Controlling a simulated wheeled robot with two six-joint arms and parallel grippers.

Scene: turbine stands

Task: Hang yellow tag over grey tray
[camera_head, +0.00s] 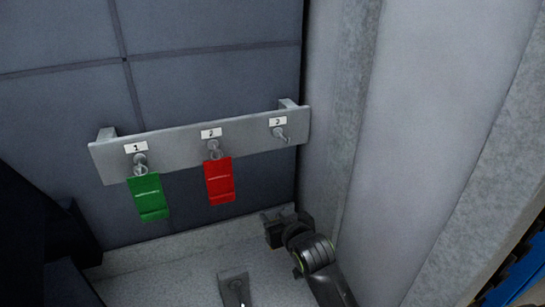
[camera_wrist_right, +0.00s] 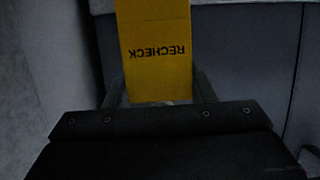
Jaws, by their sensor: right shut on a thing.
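The yellow tag (camera_wrist_right: 155,25) is in the right wrist view, between the fingers of my right gripper (camera_wrist_right: 160,88). Its RECHECK print appears upside down. The gripper is shut on the tag's near end. In the head view my right gripper (camera_head: 275,228) is low in front of the wall, below and left of hook 3 (camera_head: 280,135); the tag cannot be made out there. I cannot single out a grey tray for certain. Hook 3 is bare. My left gripper does not show clearly.
A grey rail (camera_head: 180,148) on the dark panelled wall carries numbered hooks. A green tag (camera_head: 148,196) hangs on hook 1 and a red tag (camera_head: 219,182) on hook 2. A small grey plate (camera_head: 236,284) stands low in front. A pale wall (camera_head: 425,130) closes the right side.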

